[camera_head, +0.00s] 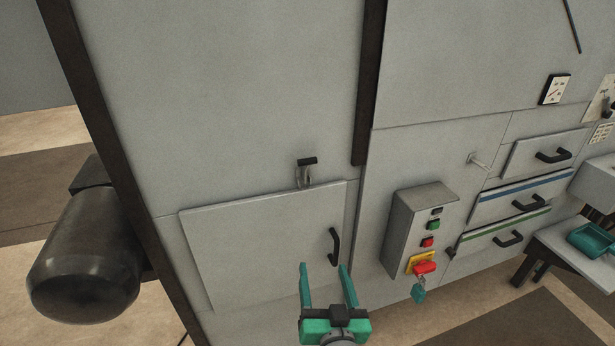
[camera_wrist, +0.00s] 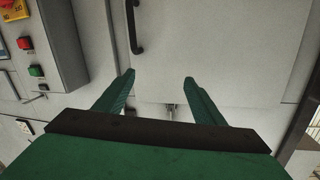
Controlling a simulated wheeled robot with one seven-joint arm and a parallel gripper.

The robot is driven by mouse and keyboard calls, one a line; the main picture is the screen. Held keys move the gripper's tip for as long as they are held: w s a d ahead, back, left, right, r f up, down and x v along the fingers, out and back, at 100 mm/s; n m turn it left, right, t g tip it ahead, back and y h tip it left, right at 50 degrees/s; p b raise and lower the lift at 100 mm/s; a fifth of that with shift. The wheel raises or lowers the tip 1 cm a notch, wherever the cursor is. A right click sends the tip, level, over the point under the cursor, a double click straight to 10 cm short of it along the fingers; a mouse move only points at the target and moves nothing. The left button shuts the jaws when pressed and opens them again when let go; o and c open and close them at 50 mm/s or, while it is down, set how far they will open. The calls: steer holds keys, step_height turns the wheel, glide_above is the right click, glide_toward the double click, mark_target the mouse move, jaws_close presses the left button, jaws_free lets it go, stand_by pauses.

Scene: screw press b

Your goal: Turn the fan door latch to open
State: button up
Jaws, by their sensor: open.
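The fan door (camera_head: 265,245) is a pale grey panel low on the machine, lying flush in its frame, with a black bar handle (camera_head: 334,246) on its right side. The latch (camera_head: 306,172), a small metal piece with a black grip across its top, sits at the door's upper edge. My gripper (camera_head: 323,266) is open and empty in front of the door's lower right, below the latch. In the wrist view, which is upside down, the latch (camera_wrist: 168,111) shows small between the fingers, partly hidden by the gripper body. The handle also shows there (camera_wrist: 135,25).
A dark motor cylinder (camera_head: 85,255) stands at the left. Drawers (camera_head: 510,208) and a side table (camera_head: 575,252) are farther right.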

steer(key=w+r+n+y, duration=0.2)
steer(key=w+r, duration=0.1)
steer(key=r, duration=0.6)
steer(key=n+y, duration=0.2)
steer(key=n, duration=0.1)
glide_toward(308, 164)
steer(key=x, duration=1)
steer(key=shift+w, duration=0.4)
steer(key=c, duration=1.5)
steer(key=shift+d, duration=0.1)
